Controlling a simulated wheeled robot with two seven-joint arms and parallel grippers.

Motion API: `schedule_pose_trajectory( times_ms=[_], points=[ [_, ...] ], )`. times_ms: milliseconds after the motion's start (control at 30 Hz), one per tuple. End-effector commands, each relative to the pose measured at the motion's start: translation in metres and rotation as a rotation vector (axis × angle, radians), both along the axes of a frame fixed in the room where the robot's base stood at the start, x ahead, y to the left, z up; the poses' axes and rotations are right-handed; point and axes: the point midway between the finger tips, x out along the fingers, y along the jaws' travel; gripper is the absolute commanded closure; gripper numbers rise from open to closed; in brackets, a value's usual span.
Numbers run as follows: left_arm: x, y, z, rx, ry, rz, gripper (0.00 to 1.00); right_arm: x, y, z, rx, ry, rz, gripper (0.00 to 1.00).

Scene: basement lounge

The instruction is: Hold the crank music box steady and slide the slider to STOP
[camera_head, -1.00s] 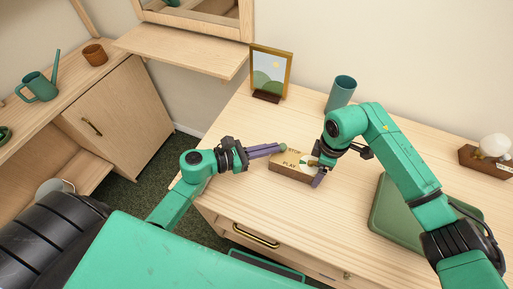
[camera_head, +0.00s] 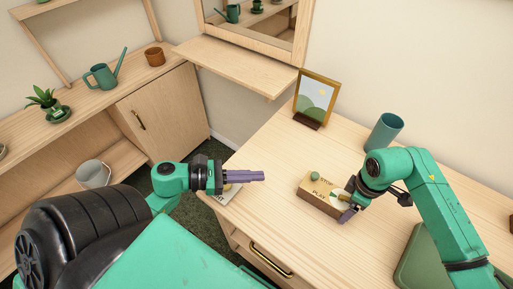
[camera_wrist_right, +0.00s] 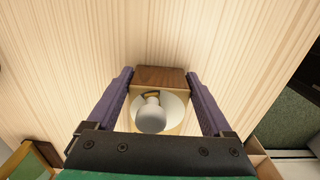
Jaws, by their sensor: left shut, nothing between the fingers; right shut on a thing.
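The crank music box (camera_head: 320,204) is a small wooden box on the desk, with STOP and PLAY on its top. A round green knob (camera_head: 315,176) sits at the STOP end, beside that word. My right gripper (camera_head: 347,213) is shut on the box's right end. In the right wrist view its fingers (camera_wrist_right: 160,98) flank the box (camera_wrist_right: 160,76), with a pale disc and grey knob between them. My left gripper (camera_head: 262,176) is shut and empty, left of the box and apart from it, above the desk's left edge.
A picture frame (camera_head: 316,99) and teal cup (camera_head: 385,132) stand behind the box. A green tray (camera_head: 415,255) lies to the right, partly hidden by my right arm. Desk between gripper and box is clear.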

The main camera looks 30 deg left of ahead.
Motion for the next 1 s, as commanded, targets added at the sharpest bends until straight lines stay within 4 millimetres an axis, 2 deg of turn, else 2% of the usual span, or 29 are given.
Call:
schedule_pose_trajectory(
  times_ms=[200, 233, 267, 567, 667, 900, 1000],
  points=[
    [0.000, 0.000, 0.000, 0.000, 0.000, 0.000, 1.00, 0.000, 0.000, 0.001, 0.001, -0.001, 0.000, 0.97],
    [0.000, 0.000, 0.000, 0.000, 0.000, 0.000, 1.00, 0.000, 0.000, 0.001, 0.001, -0.001, 0.000, 0.08],
    [0.000, 0.000, 0.000, 0.000, 0.000, 0.000, 1.00, 0.000, 0.000, 0.001, 0.001, -0.001, 0.000, 0.00],
    [0.001, 0.000, 0.000, 0.000, 0.000, 0.000, 1.00, 0.001, 0.000, 0.006, 0.002, -0.003, 0.000, 0.00],
    [0.000, -0.001, 0.000, -0.001, 0.001, 0.000, 1.00, 0.002, 0.000, 0.023, 0.002, -0.006, -0.001, 0.00],
    [0.000, 0.000, 0.000, 0.000, 0.000, 0.000, 1.00, 0.001, 0.000, 0.089, 0.001, -0.007, 0.001, 0.00],
    [0.000, 0.000, 0.000, 0.000, 0.000, 0.000, 1.00, 0.001, 0.000, 0.108, 0.002, -0.005, 0.000, 0.00]
  ],
)
